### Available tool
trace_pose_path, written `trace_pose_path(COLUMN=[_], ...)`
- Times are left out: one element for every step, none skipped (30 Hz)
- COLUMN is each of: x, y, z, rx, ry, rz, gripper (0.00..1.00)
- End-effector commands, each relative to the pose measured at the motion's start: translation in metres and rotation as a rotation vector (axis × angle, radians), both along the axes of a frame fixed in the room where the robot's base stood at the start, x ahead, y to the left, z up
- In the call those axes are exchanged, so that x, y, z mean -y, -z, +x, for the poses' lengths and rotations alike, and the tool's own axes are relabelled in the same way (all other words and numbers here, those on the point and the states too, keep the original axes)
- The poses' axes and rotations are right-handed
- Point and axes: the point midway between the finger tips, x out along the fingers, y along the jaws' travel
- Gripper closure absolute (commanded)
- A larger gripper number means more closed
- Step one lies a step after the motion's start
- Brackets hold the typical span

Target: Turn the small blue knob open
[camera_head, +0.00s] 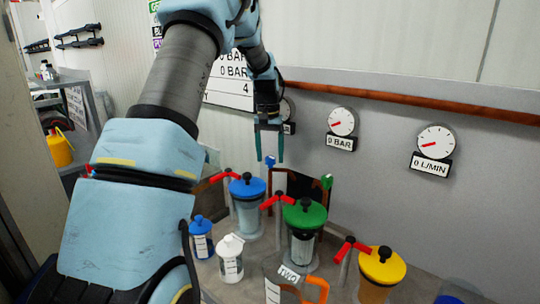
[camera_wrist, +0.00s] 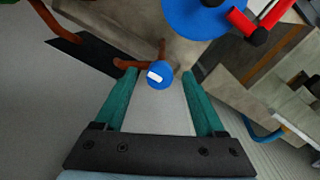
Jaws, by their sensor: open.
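The small blue knob (camera_head: 270,161) sits behind the blue-lidded pump, near the wall. In the wrist view the round blue knob (camera_wrist: 159,74), with a white mark across it, lies just beyond the fingertips, about midway between them. My gripper (camera_head: 270,158) is open and points down above the knob in the head view. Its two green fingers also show in the wrist view (camera_wrist: 160,76), spread on either side of the knob. Nothing is held, and I cannot tell whether a finger touches the knob.
A blue-lidded pump (camera_head: 247,187), a green-lidded pump (camera_head: 304,215) and a yellow-lidded pump (camera_head: 382,266) stand on the bench with red handles (camera_head: 277,199). A small green knob (camera_head: 326,181) is to the right. Gauges (camera_head: 342,122) and a brown pipe (camera_head: 400,95) line the wall.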

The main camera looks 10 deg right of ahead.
Motion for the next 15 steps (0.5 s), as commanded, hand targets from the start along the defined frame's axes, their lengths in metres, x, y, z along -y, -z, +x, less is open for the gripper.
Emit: trace_pose_path(x=[0.000,0.000,0.000,0.000,0.000,-0.001,-0.001,-0.001,-0.002,-0.002,-0.002,-0.002,-0.002,-0.003,-0.003], y=[-0.004,-0.007,-0.012,-0.017,-0.022,-0.030,-0.036,-0.042,-0.050,-0.057,-0.063,-0.070,-0.075,-0.080,-0.086], z=[0.001,0.001,0.001,0.001,0.002,0.002,0.002,0.002,0.002,0.002,0.002,0.002,0.002,0.002,0.002], rx=[0.003,0.004,0.006,0.006,0.006,0.007,0.007,0.008,0.006,0.007,0.007,0.006,0.006,0.005,0.005], ry=[0.000,0.000,0.000,0.000,0.000,0.000,0.000,0.000,0.000,0.000,0.000,0.000,0.000,0.000,0.000], rz=[-0.001,-0.002,-0.002,-0.002,-0.003,-0.002,-0.002,-0.002,-0.001,-0.002,-0.002,-0.001,-0.001,-0.002,-0.002], gripper=[0.28,0.28,0.28,0.28,0.28,0.28,0.28,0.28,0.28,0.28,0.28,0.28,0.28,0.28,0.28])
